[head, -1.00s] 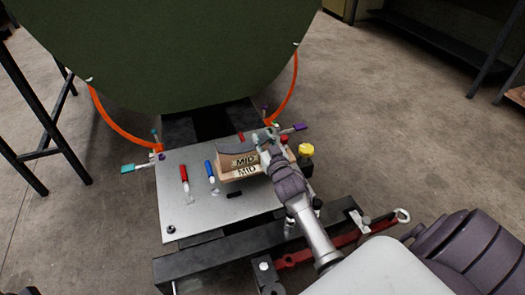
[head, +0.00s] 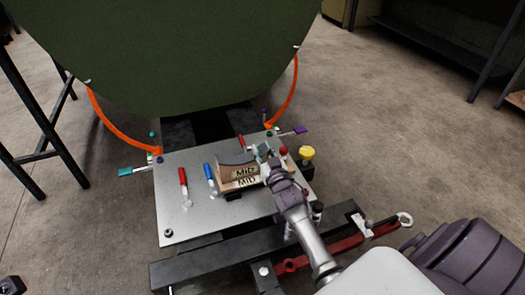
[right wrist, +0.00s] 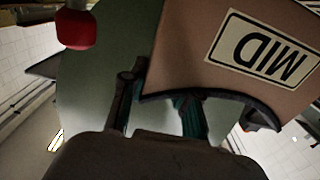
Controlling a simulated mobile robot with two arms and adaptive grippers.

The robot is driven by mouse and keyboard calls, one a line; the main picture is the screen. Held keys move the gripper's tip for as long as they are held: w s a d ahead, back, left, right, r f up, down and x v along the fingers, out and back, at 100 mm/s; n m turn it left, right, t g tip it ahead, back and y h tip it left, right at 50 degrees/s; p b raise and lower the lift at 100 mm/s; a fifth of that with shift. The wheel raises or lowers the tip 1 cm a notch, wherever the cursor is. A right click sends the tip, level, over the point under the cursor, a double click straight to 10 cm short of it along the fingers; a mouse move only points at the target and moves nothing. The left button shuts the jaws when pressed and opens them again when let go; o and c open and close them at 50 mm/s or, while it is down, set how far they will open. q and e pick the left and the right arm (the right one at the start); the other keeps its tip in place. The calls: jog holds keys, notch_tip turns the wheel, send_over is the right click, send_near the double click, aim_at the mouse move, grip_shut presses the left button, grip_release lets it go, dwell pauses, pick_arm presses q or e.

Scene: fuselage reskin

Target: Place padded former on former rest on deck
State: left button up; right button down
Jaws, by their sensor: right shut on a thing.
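The padded former (head: 233,172) is a wooden block with a dark, concave pad along its top and a MID label on its face. In the head view it is upright, low over the former rest (head: 246,183), which also carries a MID label, on the metal deck (head: 190,212). I cannot tell whether the two touch. My right gripper (head: 264,152) is shut on the former's right end. In the right wrist view the former (right wrist: 195,62) shows its label upside down, with the right gripper (right wrist: 165,100) at its padded edge. My left gripper is not in view.
Red (head: 183,182) and blue (head: 209,176) handled clamps stand left of the former. A yellow knob (head: 306,152) stands to the right. The green fuselage panel (head: 170,50) rises behind, with orange straps (head: 110,128) at its sides.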

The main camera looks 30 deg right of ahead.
jog(key=c, duration=0.9)
grip_release()
jog(key=shift+s+f, duration=0.15)
jog(key=shift+f, duration=0.3)
jog(key=shift+o, duration=0.2)
